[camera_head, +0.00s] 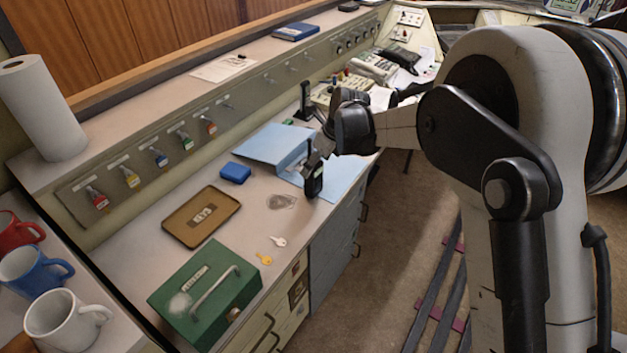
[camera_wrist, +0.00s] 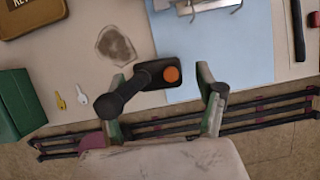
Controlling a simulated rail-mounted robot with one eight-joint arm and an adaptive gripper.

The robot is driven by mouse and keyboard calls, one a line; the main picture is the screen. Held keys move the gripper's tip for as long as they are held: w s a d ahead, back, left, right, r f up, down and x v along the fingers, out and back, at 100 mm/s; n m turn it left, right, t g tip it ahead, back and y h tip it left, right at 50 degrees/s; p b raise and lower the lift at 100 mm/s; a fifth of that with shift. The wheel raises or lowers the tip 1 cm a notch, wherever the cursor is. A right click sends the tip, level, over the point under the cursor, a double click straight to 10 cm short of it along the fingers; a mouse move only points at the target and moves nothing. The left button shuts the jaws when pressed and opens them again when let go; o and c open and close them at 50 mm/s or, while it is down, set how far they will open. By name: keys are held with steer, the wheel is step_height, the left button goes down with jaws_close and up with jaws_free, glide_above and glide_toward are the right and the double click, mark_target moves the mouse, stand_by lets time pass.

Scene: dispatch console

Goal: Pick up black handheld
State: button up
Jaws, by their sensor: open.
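The black handheld (camera_head: 314,181) stands upright near the front edge of the desk, its thin antenna pointing up, beside the light blue folder. In the wrist view the handheld (camera_wrist: 152,72) shows from above, with an orange round spot on top and the black antenna reaching toward the camera. My gripper (camera_wrist: 163,82) is open, its two fingers apart on either side of the handheld in that picture. I cannot tell whether either finger touches it. In the head view my dark wrist hangs close above and behind the handheld, and the fingers are hard to make out.
The blue folder (camera_head: 262,146) lies behind the handheld. A second upright black device (camera_head: 305,101) stands farther back. A brown tray (camera_head: 172,229), small blue box (camera_head: 235,172), two keys (camera_head: 278,241) and a green cash box (camera_head: 212,290) lie nearer. A dark stain (camera_wrist: 115,45) marks the desk.

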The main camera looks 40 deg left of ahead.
steer(key=shift+x, duration=1.6)
steer(key=shift+s+d, duration=0.1)
steer(key=shift+d, duration=0.05)
steer(key=c, duration=1.6)
